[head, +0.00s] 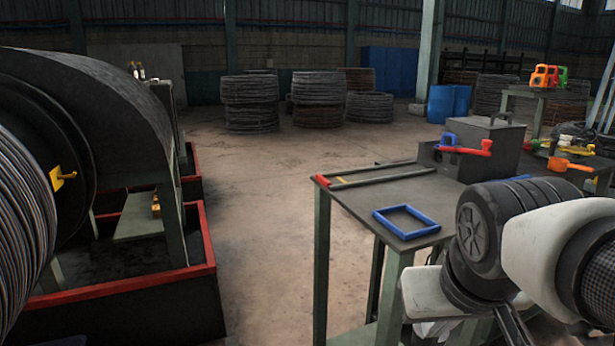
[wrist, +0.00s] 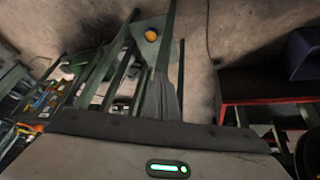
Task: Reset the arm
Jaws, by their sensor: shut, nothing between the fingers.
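My arm (head: 540,245) shows at the lower right of the head view, bent beside the work table, with white links and dark ribbed joints. In the wrist view my gripper (wrist: 161,92) shows as narrow grey fingers above the pale hand body with its green light. The fingers look shut and hold nothing. The floor and green table legs lie beyond them. In the head view the fingers cannot be made out clearly.
A green-legged table (head: 350,195) carries a blue square frame (head: 406,222), a long red-ended bar and a grey box (head: 470,150) with a red-and-blue handle. The drum machine (head: 110,120) and red-rimmed trough (head: 120,290) stand left. The floor between is clear.

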